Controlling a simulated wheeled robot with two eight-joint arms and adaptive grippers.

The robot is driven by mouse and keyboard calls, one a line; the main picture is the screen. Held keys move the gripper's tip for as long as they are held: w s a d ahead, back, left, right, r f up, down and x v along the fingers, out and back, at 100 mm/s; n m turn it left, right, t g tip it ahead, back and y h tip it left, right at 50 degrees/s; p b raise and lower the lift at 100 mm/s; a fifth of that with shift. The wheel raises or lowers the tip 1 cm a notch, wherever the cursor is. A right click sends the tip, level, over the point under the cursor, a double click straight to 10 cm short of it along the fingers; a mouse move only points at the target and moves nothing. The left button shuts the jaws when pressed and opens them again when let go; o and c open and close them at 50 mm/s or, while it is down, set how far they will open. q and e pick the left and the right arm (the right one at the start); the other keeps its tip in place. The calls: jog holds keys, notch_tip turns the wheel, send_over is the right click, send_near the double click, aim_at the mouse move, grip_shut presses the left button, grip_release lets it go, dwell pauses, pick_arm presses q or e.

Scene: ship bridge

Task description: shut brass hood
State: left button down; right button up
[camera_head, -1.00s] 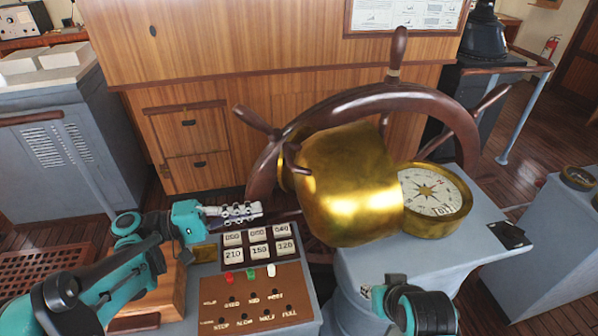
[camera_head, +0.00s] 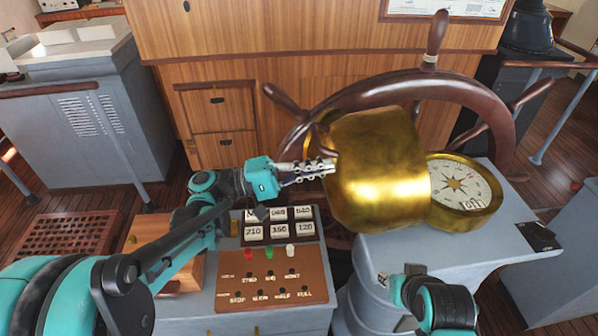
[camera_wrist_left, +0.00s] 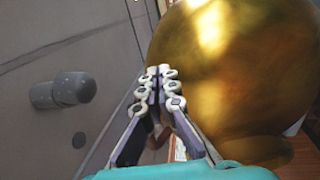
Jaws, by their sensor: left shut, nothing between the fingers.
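The brass hood (camera_head: 380,170) stands swung up beside the compass (camera_head: 462,190), on its left, in the head view. The compass dial is uncovered, with its white card and star showing. My left gripper (camera_head: 328,168) is shut and empty, its fingertips at the hood's left side; I cannot tell whether they touch it. In the left wrist view the closed fingers (camera_wrist_left: 160,75) point along the hood's rounded surface (camera_wrist_left: 240,70), which fills the right half. My right arm shows only in part at the bottom right, and its fingers are not visible.
The wooden ship's wheel (camera_head: 400,88) rises behind the hood, its spokes close by. A console panel (camera_head: 270,285) with number tiles (camera_head: 279,225) and buttons lies below my left arm.

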pick_arm(q)
jog(key=shift+d+r, duration=0.1)
jog(key=shift+d, duration=0.4)
jog(key=shift+w, duration=0.1)
jog(key=shift+r, duration=0.1)
